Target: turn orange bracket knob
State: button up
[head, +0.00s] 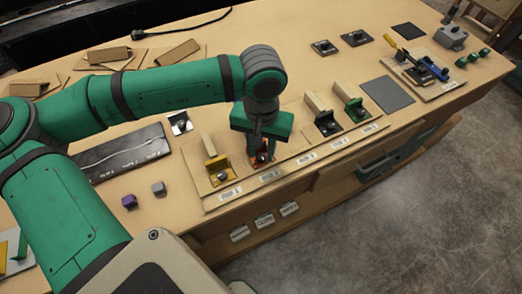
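The orange bracket (266,158) stands on the wooden board, between the yellow bracket (217,168) and the black bracket (326,123). My gripper (261,151) points down over the orange bracket, with its fingertips at or just above it. The green gripper body covers most of the bracket's upper part. The knob is mostly hidden by the fingers, so I cannot tell whether they touch it or how far apart they are.
The board (290,160) carries white labels along its front edge. A green bracket (356,109) stands right of the black one. A grey mat (387,94) lies further right. A purple cube (129,201) and a grey cube (158,188) lie left of the board.

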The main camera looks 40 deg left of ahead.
jog(key=shift+f, duration=0.65)
jog(key=shift+w, duration=0.1)
grip_shut()
